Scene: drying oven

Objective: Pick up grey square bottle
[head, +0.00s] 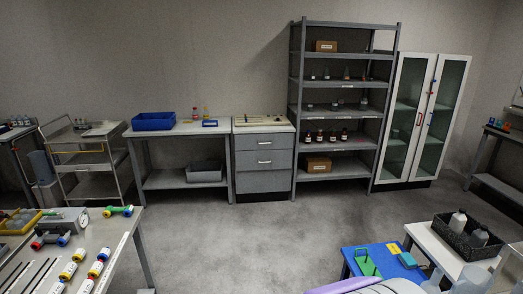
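Two pale grey bottles stand in a black crate (441,227) on a white table at the lower right. One bottle (457,221) is at the crate's back left and the other bottle (479,238) is to its right; their lower parts are hidden by the crate walls. I cannot tell whether either is square. Larger pale translucent containers (471,281) are cut off by the bottom edge in front of the crate. My gripper is not in view.
A blue table (379,263) with a green item (366,262) adjoins the white table (427,240). A bench (110,240) with several small bottles is at lower left. Shelving (344,84), drawers (263,161) and a glass cabinet (421,118) line the back wall. The middle floor is clear.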

